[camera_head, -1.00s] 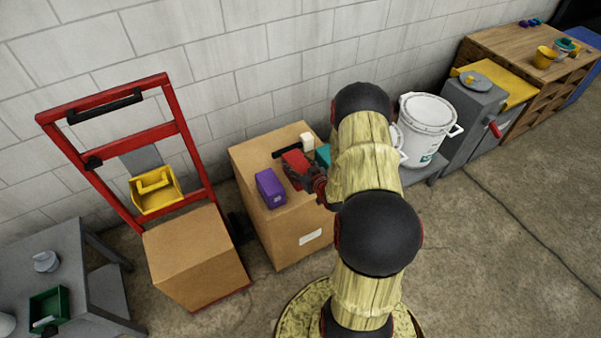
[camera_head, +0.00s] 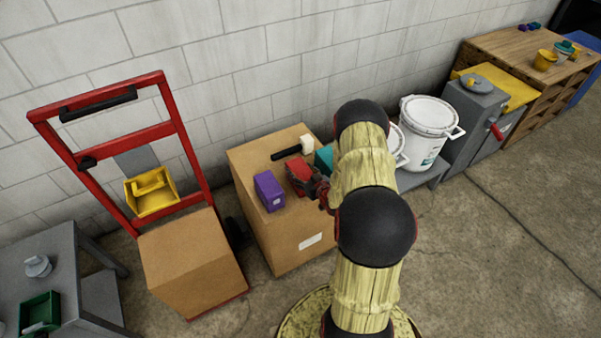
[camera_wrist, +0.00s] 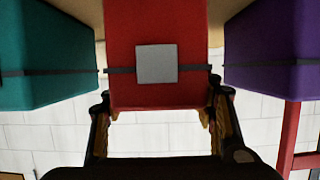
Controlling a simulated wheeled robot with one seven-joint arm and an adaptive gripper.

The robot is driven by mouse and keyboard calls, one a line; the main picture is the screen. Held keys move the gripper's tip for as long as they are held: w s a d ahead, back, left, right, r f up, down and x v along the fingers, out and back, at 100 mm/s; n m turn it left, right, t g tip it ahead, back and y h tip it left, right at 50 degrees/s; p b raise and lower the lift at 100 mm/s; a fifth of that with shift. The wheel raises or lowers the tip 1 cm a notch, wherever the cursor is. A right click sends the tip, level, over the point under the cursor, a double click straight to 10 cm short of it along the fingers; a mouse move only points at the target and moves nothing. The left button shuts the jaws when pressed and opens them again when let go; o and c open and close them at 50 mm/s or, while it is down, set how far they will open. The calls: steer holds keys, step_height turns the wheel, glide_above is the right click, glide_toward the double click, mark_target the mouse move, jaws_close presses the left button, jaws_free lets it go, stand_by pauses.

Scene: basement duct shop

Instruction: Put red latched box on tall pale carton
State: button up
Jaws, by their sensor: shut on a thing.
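The red latched box (camera_head: 298,176) is in my gripper (camera_head: 320,189), over the top of the tall pale carton (camera_head: 285,235). In the wrist view the red box (camera_wrist: 157,85) shows its grey latch and dark band, and the fingers of my gripper (camera_wrist: 160,118) are shut on its sides. It appears at or very near the carton top, between a purple box and a teal box. I cannot tell whether its underside touches the carton. My arm hides the carton's right part.
The purple box (camera_head: 269,190) stands close on the left, the teal box (camera_head: 324,157) on the right. A black-handled mallet (camera_head: 292,151) lies behind. A red hand truck (camera_head: 178,130) with a brown carton (camera_head: 190,262) stands left. White buckets (camera_head: 428,128) stand right.

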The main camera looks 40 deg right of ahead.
steer(key=shift+f, duration=0.2)
steer(key=o, duration=1.5)
steer(key=shift+r, duration=0.15)
